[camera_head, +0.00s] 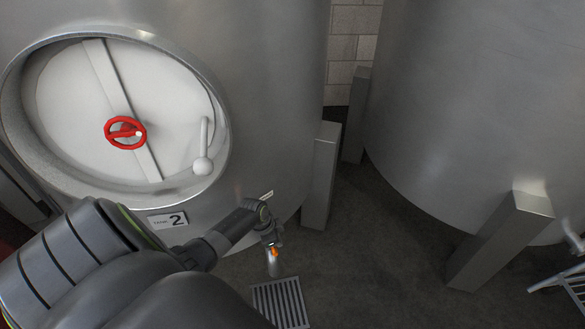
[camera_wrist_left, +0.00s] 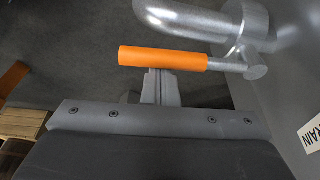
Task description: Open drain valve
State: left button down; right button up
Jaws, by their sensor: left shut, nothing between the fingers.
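The drain valve has an orange handle sleeve (camera_wrist_left: 162,58) on a metal lever, joined to a curved metal pipe (camera_wrist_left: 245,25) in the left wrist view. In the head view only a small orange piece of the handle (camera_head: 275,252) shows, low beside the tank. My left gripper (camera_wrist_left: 160,76) is shut and empty, its fingertips right at the handle's near side; I cannot tell whether they touch it. In the head view my left gripper (camera_head: 270,237) hides part of the valve. A "DRAIN" label (camera_wrist_left: 313,136) is on the tank wall at right. My right gripper is not in view.
The tank (camera_head: 270,80) has a round hatch with a red handwheel (camera_head: 125,132) and a "2" plate (camera_head: 168,220). A floor grate (camera_head: 280,304) lies below the valve. Tank legs (camera_head: 321,175) stand to the right. A second tank (camera_head: 470,100) is farther right, with bare floor between.

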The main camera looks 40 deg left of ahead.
pick_arm(q)
jog(key=shift+s+a+f, duration=0.15)
jog(key=shift+s+a, duration=0.2)
jog(key=shift+s, duration=0.2)
jog(key=shift+a, duration=0.1)
